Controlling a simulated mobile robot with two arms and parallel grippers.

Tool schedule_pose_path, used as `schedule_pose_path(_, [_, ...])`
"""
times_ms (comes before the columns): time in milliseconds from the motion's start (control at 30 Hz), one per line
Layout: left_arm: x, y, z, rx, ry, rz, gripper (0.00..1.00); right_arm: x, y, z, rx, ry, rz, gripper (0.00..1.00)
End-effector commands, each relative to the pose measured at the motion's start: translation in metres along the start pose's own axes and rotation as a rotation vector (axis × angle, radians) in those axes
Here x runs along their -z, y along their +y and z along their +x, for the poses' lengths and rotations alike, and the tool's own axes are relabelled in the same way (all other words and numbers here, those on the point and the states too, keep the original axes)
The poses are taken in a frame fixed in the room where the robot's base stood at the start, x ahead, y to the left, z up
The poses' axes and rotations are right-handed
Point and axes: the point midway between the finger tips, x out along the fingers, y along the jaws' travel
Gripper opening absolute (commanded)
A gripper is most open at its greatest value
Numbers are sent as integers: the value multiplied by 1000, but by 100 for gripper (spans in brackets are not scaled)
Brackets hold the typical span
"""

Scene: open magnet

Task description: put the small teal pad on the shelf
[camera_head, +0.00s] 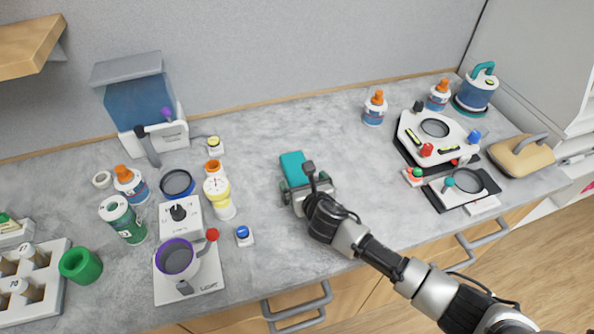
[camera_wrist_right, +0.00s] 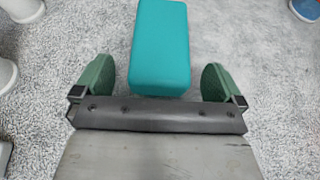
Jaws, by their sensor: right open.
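The small teal pad (camera_head: 293,167) lies on the grey counter near its middle in the head view. In the right wrist view the teal pad (camera_wrist_right: 159,50) is a smooth block just ahead of my right gripper. My right gripper (camera_head: 295,190) is open, with its green finger pads on either side of the pad's near end. In the wrist view the right gripper's fingers (camera_wrist_right: 159,80) are apart from the pad, with a gap on both sides. The wooden shelf (camera_head: 28,48) is on the wall at the upper left of the head view. My left gripper is not in view.
A blue-tank machine (camera_head: 140,105), a white and orange bottle (camera_head: 130,183) and a purple-rimmed cup device (camera_head: 178,262) stand left of the pad. White devices (camera_head: 435,135) and a tan iron-like object (camera_head: 525,157) are at right. Bare counter lies behind the pad.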

Motion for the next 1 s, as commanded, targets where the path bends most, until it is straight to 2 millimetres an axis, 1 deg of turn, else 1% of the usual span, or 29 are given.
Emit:
schedule_pose_path(100, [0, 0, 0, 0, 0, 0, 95, 0, 0, 6, 0, 0, 0, 100])
schedule_pose_path(333, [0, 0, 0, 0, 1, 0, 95, 0, 0, 6, 0, 1, 1, 100])
schedule_pose_path(667, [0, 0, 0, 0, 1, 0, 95, 0, 0, 6, 0, 1, 1, 49])
schedule_pose_path(700, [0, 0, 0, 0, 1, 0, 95, 0, 0, 6, 0, 1, 1, 47])
schedule_pose_path(900, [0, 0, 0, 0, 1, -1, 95, 0, 0, 6, 0, 0, 1, 47])
schedule_pose_path(1000, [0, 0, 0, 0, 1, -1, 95, -3, 0, 5, -1, -1, 1, 47])
